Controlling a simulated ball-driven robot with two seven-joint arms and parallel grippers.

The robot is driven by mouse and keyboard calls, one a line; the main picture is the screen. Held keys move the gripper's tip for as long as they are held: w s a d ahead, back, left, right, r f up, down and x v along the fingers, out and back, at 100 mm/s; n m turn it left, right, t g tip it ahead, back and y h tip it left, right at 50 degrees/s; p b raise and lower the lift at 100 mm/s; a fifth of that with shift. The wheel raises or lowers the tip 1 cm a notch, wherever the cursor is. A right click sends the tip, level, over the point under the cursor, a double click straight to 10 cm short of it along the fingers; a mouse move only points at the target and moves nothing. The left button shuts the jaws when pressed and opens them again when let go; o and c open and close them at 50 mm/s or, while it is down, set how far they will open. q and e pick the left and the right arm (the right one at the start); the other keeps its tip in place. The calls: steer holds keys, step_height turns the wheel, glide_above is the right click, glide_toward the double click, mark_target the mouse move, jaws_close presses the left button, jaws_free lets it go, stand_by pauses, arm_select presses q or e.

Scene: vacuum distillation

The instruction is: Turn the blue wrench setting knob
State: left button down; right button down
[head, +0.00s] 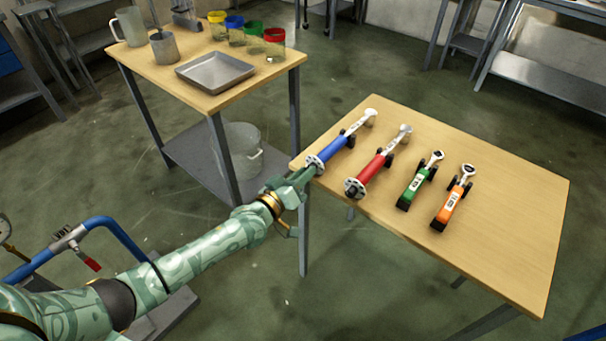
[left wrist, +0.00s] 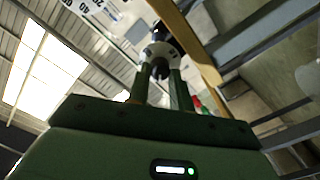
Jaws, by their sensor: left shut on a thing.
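The blue wrench (head: 335,149) lies on the wooden table at its left edge, with its white head pointing to the back. Its near end carries a pale disc (head: 315,162), the setting knob end. My left gripper (head: 306,174) is at this end, shut on the knob. In the left wrist view the two fingers of my left gripper (left wrist: 161,84) stand on either side of a dark and white knob part (left wrist: 160,56). A pale face with markings (left wrist: 88,8) shows at the top left there. My right gripper is in neither view.
A red wrench (head: 370,175) lies close to the right of the blue one, then a green wrench (head: 416,186) and an orange wrench (head: 453,203). The table's right part (head: 525,215) is clear. A second table behind holds a metal tray (head: 215,72).

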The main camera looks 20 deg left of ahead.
arm_select(q)
steer(key=c, duration=1.2)
jaws_free()
steer(key=shift+c, duration=0.2)
steer(key=p+v, duration=0.4)
steer(key=v, duration=1.2)
steer(key=shift+s, duration=0.2)
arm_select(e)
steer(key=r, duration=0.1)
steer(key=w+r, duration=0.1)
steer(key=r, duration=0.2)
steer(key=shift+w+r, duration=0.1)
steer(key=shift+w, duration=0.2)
arm_select(q)
steer(key=shift+a, duration=0.1)
